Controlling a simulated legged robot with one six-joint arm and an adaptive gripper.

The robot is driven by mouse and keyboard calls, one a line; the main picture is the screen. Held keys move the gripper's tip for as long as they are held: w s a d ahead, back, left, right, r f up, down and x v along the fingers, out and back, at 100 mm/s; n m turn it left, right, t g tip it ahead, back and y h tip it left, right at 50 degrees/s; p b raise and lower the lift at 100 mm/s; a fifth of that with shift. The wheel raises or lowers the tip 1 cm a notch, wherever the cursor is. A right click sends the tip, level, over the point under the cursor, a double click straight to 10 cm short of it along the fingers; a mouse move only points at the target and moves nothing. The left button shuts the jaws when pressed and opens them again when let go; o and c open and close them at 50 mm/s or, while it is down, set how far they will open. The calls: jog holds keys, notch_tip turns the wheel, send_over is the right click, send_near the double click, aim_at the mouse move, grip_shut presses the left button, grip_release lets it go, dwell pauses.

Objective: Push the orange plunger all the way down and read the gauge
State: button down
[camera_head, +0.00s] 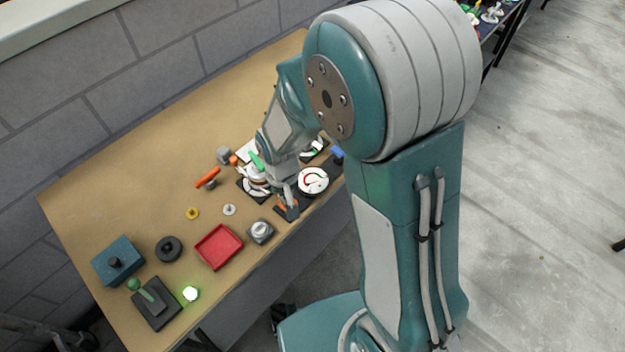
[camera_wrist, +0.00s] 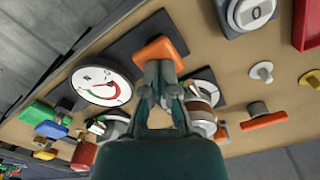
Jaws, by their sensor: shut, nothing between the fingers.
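The orange plunger (camera_wrist: 160,47) has a square orange top over a dark base in the wrist view. In the head view only a sliver of the orange plunger (camera_head: 281,206) shows beside my fingers. My gripper (camera_wrist: 160,76) is shut and empty, with its fingertips over the near edge of the orange top. I cannot tell whether they touch it or how far the plunger is down. The round white gauge (camera_wrist: 101,85) sits beside it with a red and green arc. The gauge also shows in the head view (camera_head: 313,184), but its reading is too small to make out.
A grey knob box (camera_head: 261,231), a red tray (camera_head: 219,247) and an orange-handled valve (camera_head: 207,177) stand left of my gripper in the head view. Small yellow (camera_head: 192,213) and white (camera_head: 229,210) knobs lie between. Other fixtures crowd around my wrist. The table's far-left area is clear.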

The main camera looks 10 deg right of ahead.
jog(key=shift+r, duration=2.4)
jog(key=shift+r, duration=2.5)
jog(key=s+d+r+t, duration=0.5)
jog(key=s+d+r, duration=0.5)
jog(key=s+r, duration=0.2)
jog(key=shift+s+d+r+m+t, duration=0.3)
jog(key=shift+s+d+r+m, duration=0.1)
jog(key=shift+r, duration=0.9)
jog(key=shift+w, duration=0.1)
